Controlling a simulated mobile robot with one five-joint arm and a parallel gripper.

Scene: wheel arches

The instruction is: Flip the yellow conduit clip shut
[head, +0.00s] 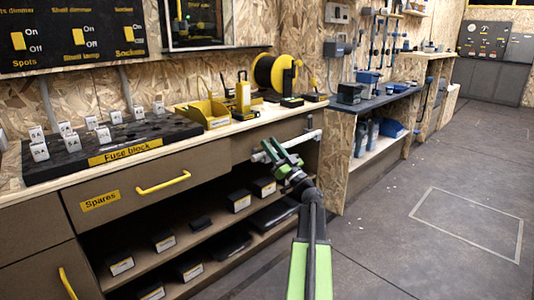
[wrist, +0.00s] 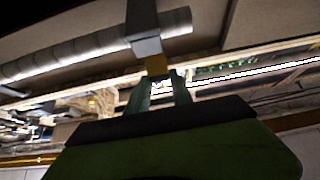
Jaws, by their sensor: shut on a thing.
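A pale grey conduit (head: 301,140) runs along the bench front in the head view, behind my gripper (head: 276,150). In the wrist view the conduit (wrist: 80,50) crosses the upper left, and a grey block (wrist: 143,22) lies across it. The yellow conduit clip (wrist: 157,66) shows as a small yellow piece at the lower end of this block, between the tips of my gripper (wrist: 159,78). My gripper is shut on this yellow piece. The clip is hidden in the head view, and whether it is open around the conduit cannot be told.
The worktop (head: 240,127) overhangs just above my gripper and holds a yellow bin (head: 207,113) and a cable reel (head: 268,73). Below are open shelves (head: 190,240) with several dark boxes. A drawer with a yellow handle (head: 163,184) is at left.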

